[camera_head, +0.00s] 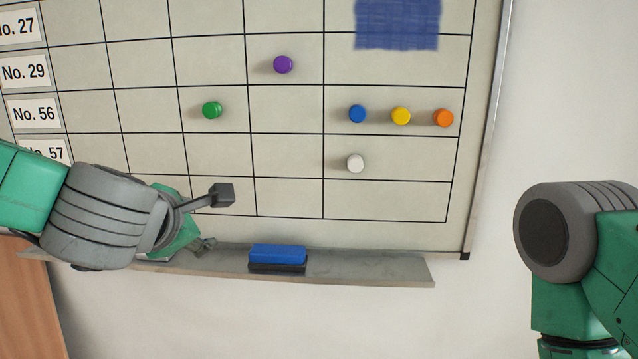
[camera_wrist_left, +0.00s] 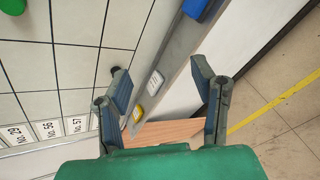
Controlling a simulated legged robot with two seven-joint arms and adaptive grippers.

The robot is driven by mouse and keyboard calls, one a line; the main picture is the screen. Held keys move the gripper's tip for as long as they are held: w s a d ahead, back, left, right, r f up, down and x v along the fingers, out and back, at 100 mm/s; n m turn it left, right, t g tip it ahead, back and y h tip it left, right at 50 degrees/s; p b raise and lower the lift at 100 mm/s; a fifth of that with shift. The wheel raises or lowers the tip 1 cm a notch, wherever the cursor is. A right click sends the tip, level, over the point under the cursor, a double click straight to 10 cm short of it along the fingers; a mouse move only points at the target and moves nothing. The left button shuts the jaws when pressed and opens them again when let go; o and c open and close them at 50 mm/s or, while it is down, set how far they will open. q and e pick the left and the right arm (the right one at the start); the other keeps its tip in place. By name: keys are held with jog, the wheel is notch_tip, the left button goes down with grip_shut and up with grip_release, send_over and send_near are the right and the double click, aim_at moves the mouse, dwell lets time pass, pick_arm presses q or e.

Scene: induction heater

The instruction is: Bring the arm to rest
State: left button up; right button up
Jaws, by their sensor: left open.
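My left arm comes in from the left in the head view, in front of the lower left of the whiteboard (camera_head: 290,150). Its gripper (camera_head: 203,243) is mostly hidden behind my wrist, near the tray. In the left wrist view the gripper (camera_wrist_left: 160,75) shows two blue-padded fingers spread apart with nothing between them. The tray lies beyond the fingers. My right arm shows at the right edge of the head view, in front of the bare wall. Its gripper is out of view.
Several coloured magnets, such as a green one (camera_head: 212,110) and a white one (camera_head: 355,163), sit on the board. The tray (camera_head: 380,272) holds a blue eraser (camera_head: 277,254). Small white (camera_wrist_left: 155,82) and yellow (camera_wrist_left: 138,113) items lie along it. A wooden surface (camera_wrist_left: 165,132) is below.

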pick_arm(q)
jog(key=s+f+m+g, duration=0.2)
jog(key=s+f+m, duration=0.25)
jog(key=f, duration=0.55)
jog(key=s+a+f+m+g+h, duration=0.1)
jog(key=s+f+m, duration=0.3)
jog(key=f, duration=0.6)
jog(key=s+f+m+g, duration=0.2)
jog(key=f+m, duration=0.4)
jog(key=f, duration=0.4)
jog(key=s+a+f+m+g, duration=0.3)
jog(key=s+a+f+m, duration=0.1)
jog(key=s, duration=0.6)
jog(key=s+a+f+m+g, duration=0.3)
jog(key=s+f+m, duration=0.4)
jog(key=s, duration=0.4)
jog(key=shift+a+f+y, duration=0.3)
jog(key=shift+a+f, duration=0.4)
jog(key=shift+w, duration=0.2)
